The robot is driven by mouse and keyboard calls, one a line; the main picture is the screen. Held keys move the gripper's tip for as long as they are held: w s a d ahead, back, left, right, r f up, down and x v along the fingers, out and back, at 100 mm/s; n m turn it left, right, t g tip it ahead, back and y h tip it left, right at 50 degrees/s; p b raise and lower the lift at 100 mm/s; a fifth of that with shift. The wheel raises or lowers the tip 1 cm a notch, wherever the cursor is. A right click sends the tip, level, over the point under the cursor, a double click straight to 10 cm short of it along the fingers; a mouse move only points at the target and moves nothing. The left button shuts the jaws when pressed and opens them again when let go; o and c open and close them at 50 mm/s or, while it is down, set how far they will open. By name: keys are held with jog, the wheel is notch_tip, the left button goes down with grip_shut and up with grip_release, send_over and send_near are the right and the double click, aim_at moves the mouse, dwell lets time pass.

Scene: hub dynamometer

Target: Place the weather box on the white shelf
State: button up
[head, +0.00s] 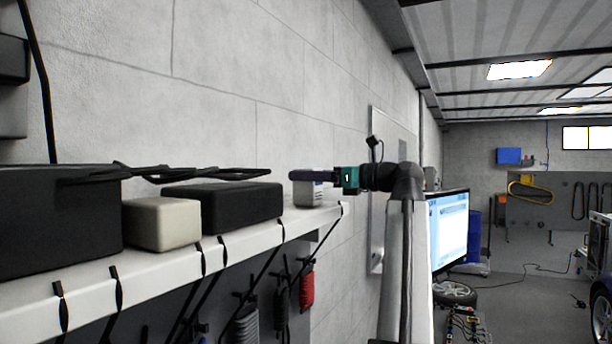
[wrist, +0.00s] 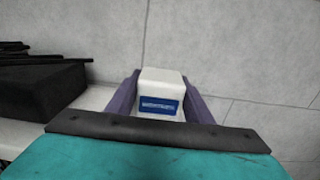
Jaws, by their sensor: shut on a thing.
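The weather box (wrist: 161,82) is a small white box with a blue label on its near face, in the middle of the wrist view. My gripper (wrist: 157,98) is shut on it, with one purple finger on each side. In the head view the weather box (head: 307,195) is at the far right end of the white shelf (head: 245,240), below the fingers of my gripper (head: 308,176). Its underside is at or very near the shelf top; I cannot tell whether it touches.
On the shelf, to the left of the weather box, stand a black box (head: 225,205), a beige box (head: 162,224) and a large dark case (head: 60,220). Thin black rods (head: 200,174) lie above them. The grey wall (head: 230,80) is close behind. Tools hang below the shelf.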

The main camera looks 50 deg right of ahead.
jog(key=shift+f, duration=0.1)
jog(key=o, duration=1.3)
jog(key=shift+c, duration=0.2)
jog(key=shift+s, duration=0.15)
jog(key=b+v, duration=0.3)
jog(key=v, duration=0.9)
